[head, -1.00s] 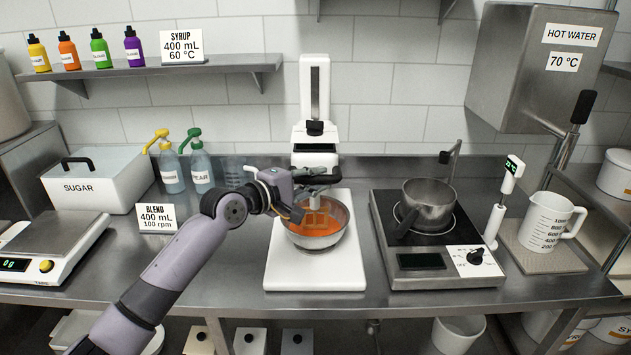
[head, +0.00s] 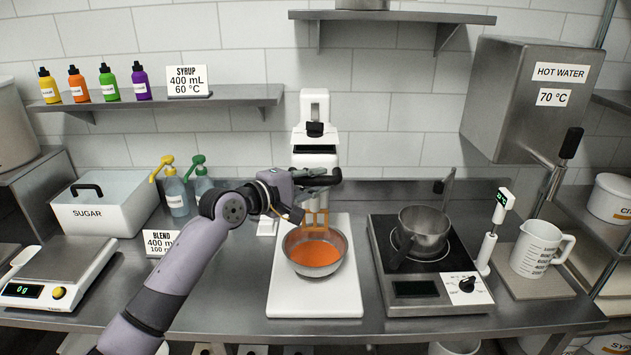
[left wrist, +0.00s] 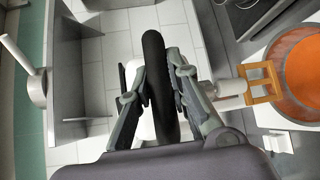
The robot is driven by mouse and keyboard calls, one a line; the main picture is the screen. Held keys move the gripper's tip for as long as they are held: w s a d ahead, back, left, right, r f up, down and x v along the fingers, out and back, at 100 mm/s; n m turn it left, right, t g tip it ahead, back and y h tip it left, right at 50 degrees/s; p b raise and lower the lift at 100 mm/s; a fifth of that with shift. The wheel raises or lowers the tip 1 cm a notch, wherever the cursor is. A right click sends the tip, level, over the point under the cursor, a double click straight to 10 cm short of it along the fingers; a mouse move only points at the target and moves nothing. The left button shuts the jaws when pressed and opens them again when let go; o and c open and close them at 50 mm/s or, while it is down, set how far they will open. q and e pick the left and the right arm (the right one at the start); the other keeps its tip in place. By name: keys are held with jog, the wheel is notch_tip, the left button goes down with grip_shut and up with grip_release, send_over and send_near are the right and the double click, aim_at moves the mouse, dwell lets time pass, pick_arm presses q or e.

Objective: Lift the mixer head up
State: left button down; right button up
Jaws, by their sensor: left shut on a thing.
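The white mixer (head: 314,106) stands at the back of the counter, its column upright. My left gripper (head: 305,186) is shut on the black handle (head: 327,178) of the mixer head, in front of the column. In the left wrist view the handle (left wrist: 157,75) runs between the two fingers. The mixer head is largely hidden behind my gripper. Its orange-coated paddle (head: 316,217) hangs above the orange mix in the steel bowl (head: 318,270). Whether its tip clears the bowl's rim I cannot tell. The paddle (left wrist: 260,82) also shows in the left wrist view. My right gripper is out of view.
A hotplate (head: 405,301) with a steel pot (head: 425,233) stands right of the mixer. A measuring jug (head: 540,248) is farther right. A scale (head: 62,272), a sugar box (head: 100,215) and pump bottles (head: 176,192) are on the left. A shelf (head: 240,97) hangs above.

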pick_arm(q)
jog(key=shift+r, duration=0.5)
jog(key=c, duration=1.8)
grip_release()
jog(key=o, duration=0.3)
jog(key=shift+f, duration=0.15)
jog(key=shift+f, duration=0.1)
jog(key=v, duration=1.2)
jog(key=shift+s+f, duration=0.1)
